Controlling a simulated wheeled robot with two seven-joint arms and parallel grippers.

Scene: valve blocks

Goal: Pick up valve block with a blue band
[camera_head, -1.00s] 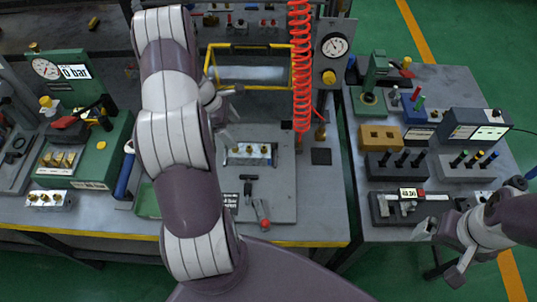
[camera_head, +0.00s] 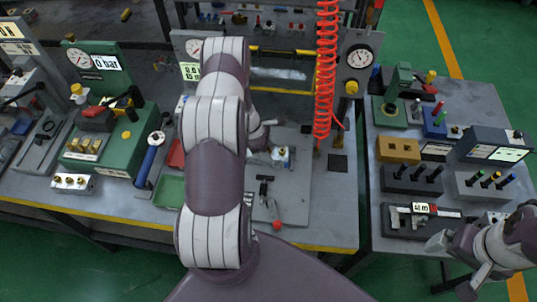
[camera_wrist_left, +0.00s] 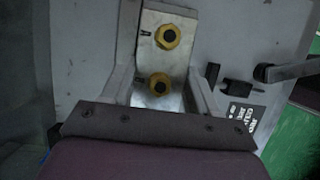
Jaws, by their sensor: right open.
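A silvery valve block (camera_head: 282,156) with brass fittings lies on the grey plate on the middle bench, partly hidden by my left arm. In the left wrist view the block (camera_wrist_left: 163,60), with two yellow fittings, lies between the fingers of my left gripper (camera_wrist_left: 163,92). I cannot tell whether the fingers touch it, and no blue band shows clearly. In the head view my left gripper (camera_head: 262,138) is mostly hidden beside the block. Another valve block (camera_head: 74,182) sits at the bench's left front, its band not clear. My right gripper (camera_head: 460,264) is open and empty at the lower right.
A red coiled hose (camera_head: 326,75) hangs to the right. A green gauge stand (camera_head: 110,120) is at left. The right bench holds a caliper (camera_head: 422,218) and several racks.

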